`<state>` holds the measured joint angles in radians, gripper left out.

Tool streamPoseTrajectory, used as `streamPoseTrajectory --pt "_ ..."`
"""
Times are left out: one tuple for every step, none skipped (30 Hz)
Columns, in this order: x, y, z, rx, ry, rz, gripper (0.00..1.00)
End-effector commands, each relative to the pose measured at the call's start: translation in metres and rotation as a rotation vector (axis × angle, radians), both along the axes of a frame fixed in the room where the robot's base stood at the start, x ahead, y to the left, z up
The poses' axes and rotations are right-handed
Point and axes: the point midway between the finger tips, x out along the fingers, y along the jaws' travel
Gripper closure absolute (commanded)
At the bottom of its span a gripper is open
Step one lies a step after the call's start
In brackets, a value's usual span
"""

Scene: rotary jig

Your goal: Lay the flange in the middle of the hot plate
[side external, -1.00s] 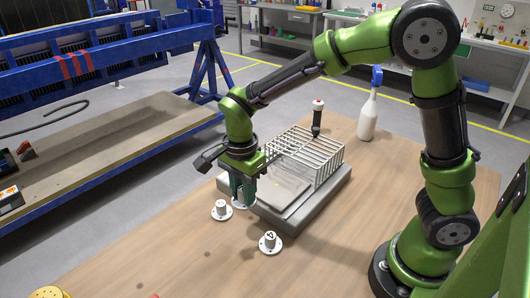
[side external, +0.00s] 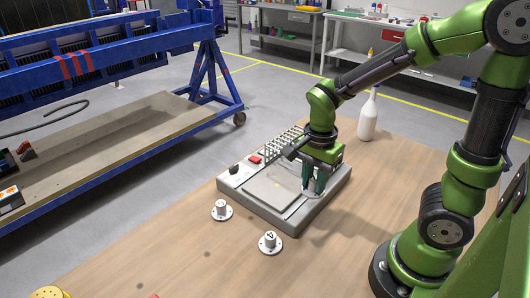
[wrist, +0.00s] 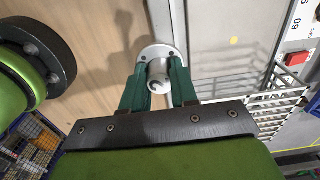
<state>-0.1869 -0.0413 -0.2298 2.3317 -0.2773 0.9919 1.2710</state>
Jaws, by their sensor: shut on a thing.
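My gripper (side external: 313,185) is shut on a pale flange (wrist: 160,60) with a round disc and a short hub. In the wrist view, both green fingers grip its hub. In the side view, the flange (side external: 311,195) is partly hidden by the fingers, at the right part of the hot plate (side external: 272,192), off the square plate's middle. The hot plate is a grey unit with a flat square top, which shows bare. In the wrist view, the plate (wrist: 215,30) lies right of the flange. I cannot tell whether the flange touches the unit.
A white wire cage (side external: 282,142) stands at the unit's back, partly behind my arm; its bars (wrist: 250,100) are close right of my fingers. A red button (side external: 255,160) is at the back left. Two other flanges (side external: 221,210) (side external: 270,242) stand on the table. A white bottle (side external: 367,118) stands behind.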

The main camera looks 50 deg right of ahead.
Motion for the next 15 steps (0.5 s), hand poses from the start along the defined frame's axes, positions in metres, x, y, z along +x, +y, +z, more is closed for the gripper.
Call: streamPoseTrajectory --pt "0.014 -0.001 -0.002 -0.002 0.004 -0.002 1.0" --pt "0.023 -0.001 -0.003 -0.002 0.003 -0.002 1.0" --pt "0.034 -0.002 -0.004 -0.002 0.003 -0.001 1.0" --pt "0.042 -0.002 -0.005 -0.002 0.003 -0.003 1.0" --pt "0.05 -0.003 -0.006 -0.002 0.002 -0.003 1.0" --pt "0.06 -0.003 -0.007 -0.002 0.002 -0.002 1.0" --pt "0.067 -0.004 -0.007 -0.002 0.002 -0.002 1.0" --pt "0.074 -0.004 -0.008 -0.001 0.002 -0.003 1.0" --pt "0.081 -0.004 -0.008 -0.001 0.001 -0.003 1.0" --pt "0.086 -0.004 -0.009 0.0 0.001 -0.002 1.0" --pt "0.091 -0.004 -0.009 0.0 0.001 -0.002 1.0" --pt "0.096 -0.004 -0.009 0.0 0.0 -0.002 1.0" --pt "0.098 -0.005 -0.009 0.0 0.0 -0.002 1.0" --pt "0.1 -0.005 -0.009 0.0 0.0 -0.002 1.0" --pt "0.103 -0.005 -0.01 0.0 0.0 -0.002 1.0"
